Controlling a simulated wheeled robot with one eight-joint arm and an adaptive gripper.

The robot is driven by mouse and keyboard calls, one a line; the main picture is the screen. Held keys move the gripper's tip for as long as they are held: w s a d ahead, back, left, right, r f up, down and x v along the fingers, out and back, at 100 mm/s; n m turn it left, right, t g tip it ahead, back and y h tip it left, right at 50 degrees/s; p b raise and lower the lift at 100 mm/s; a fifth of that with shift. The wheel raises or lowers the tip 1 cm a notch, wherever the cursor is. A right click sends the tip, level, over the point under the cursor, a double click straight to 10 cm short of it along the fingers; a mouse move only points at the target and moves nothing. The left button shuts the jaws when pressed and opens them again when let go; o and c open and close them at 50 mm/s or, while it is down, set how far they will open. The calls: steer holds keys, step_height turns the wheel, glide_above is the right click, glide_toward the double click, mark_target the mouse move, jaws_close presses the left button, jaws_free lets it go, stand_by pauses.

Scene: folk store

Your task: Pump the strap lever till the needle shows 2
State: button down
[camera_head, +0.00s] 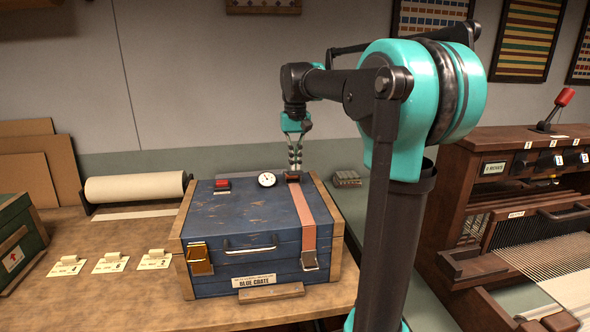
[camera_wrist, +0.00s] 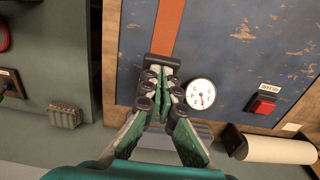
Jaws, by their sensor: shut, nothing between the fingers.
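The blue crate (camera_head: 245,222) stands on the wooden table, with a pinkish-orange strap (camera_head: 303,230) over its lid at the right. The strap also shows in the wrist view (camera_wrist: 166,28). The dark strap lever (camera_head: 292,178) sits at the strap's rear end and is mostly hidden by my fingers in the wrist view. My gripper (camera_head: 295,167) points down over it, shut and empty; its fingers also show in the wrist view (camera_wrist: 164,78). I cannot tell whether they touch the lever. A round white gauge (camera_head: 266,179) is left of it; its number is too small to read (camera_wrist: 201,93).
A red button (camera_head: 222,184) is on the lid's left rear. A paper roll (camera_head: 136,187) and several tags (camera_head: 110,262) lie left of the crate. A green crate (camera_head: 15,240) is at far left. A wooden loom (camera_head: 520,210) stands at right. A small ribbed block (camera_head: 346,178) lies behind.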

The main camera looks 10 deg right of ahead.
steer(key=shift+r, duration=3.2)
